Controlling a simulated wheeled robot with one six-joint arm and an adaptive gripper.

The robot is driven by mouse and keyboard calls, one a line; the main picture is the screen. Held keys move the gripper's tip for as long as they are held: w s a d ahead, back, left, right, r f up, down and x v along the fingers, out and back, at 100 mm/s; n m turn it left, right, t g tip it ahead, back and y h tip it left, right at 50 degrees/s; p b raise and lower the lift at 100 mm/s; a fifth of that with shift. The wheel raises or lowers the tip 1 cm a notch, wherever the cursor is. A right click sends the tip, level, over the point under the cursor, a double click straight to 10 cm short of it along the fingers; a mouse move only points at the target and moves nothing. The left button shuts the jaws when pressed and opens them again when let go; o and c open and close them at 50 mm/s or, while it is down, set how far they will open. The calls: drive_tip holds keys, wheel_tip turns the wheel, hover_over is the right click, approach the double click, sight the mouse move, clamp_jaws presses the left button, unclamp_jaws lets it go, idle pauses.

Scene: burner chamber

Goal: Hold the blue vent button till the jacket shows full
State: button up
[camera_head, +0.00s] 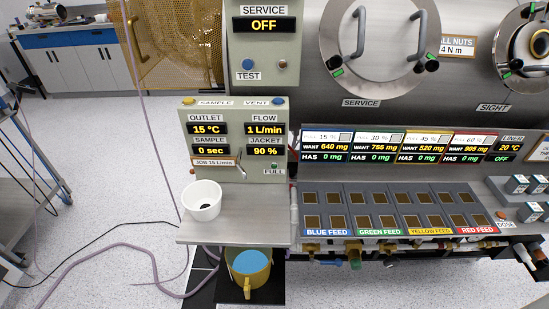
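The blue vent button (278,101) is at the top right of the grey outlet panel (183,170), beside the label VENT. Nothing covers it. The jacket display (266,151) on the same panel reads 90 %. A small green lamp (274,166) sits above the label FULL; I cannot tell whether it is lit. The flow display (265,130) reads 1 L/min, the outlet display (208,129) 15 °C and the sample display (208,151) 0 sec. My gripper is not in view.
A yellow button (188,101) is at the panel's left top. A white cup (201,201) stands on the steel shelf (230,233) below. A yellow vessel with a blue top (250,268) is under the shelf. A TEST button (248,64) is above. Hoses lie on the left floor.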

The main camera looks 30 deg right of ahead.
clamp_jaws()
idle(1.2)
